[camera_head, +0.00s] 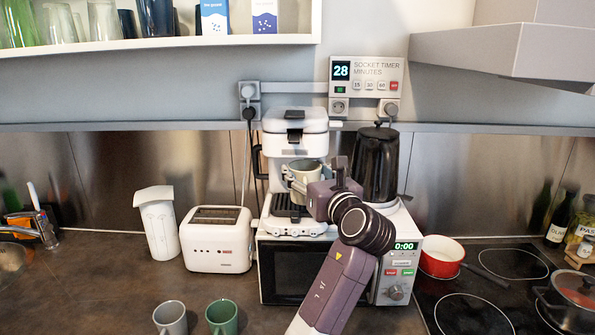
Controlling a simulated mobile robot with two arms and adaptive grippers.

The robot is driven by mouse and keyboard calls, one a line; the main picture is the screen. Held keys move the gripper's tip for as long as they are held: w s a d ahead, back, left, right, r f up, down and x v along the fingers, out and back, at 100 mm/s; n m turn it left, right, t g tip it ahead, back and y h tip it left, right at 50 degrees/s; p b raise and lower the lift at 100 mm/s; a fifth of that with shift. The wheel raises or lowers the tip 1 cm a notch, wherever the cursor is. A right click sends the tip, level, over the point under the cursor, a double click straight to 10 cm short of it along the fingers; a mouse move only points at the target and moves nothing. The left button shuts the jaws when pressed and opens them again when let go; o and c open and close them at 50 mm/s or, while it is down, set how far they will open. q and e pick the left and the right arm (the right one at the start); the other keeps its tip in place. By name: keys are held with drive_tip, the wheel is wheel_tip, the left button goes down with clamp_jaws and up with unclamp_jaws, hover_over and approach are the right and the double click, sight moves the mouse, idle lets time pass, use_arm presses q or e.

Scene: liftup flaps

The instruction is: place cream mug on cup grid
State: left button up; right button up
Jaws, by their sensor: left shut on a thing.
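The cream mug (304,171) is upright in front of the white coffee machine (295,130), under its head. My left gripper (306,187) reaches in from the right and is shut on the mug. The cup grid (287,208) is the dark slotted tray at the foot of the coffee machine. The mug is above the grid, with a gap showing between them. The gripper hides part of the mug's right side. My right gripper is not in view.
The coffee machine and a black kettle (376,165) stand on a microwave (268,270). A white toaster (217,240) is to the left. A grey mug (170,318) and a green mug (222,318) stand on the counter in front.

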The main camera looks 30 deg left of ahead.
sight(300, 166)
use_arm(q)
drive_tip(key=p+x, duration=0.1)
drive_tip(key=x, duration=0.5)
drive_tip(key=shift+r, duration=0.1)
drive_tip(key=shift+w+a+f, duration=0.1)
drive_tip(key=shift+f, duration=0.15)
drive_tip(key=shift+f+p, duration=0.55)
drive_tip(key=shift+f, duration=1)
drive_tip(key=shift+f, duration=0.1)
drive_tip(key=o, duration=1.4)
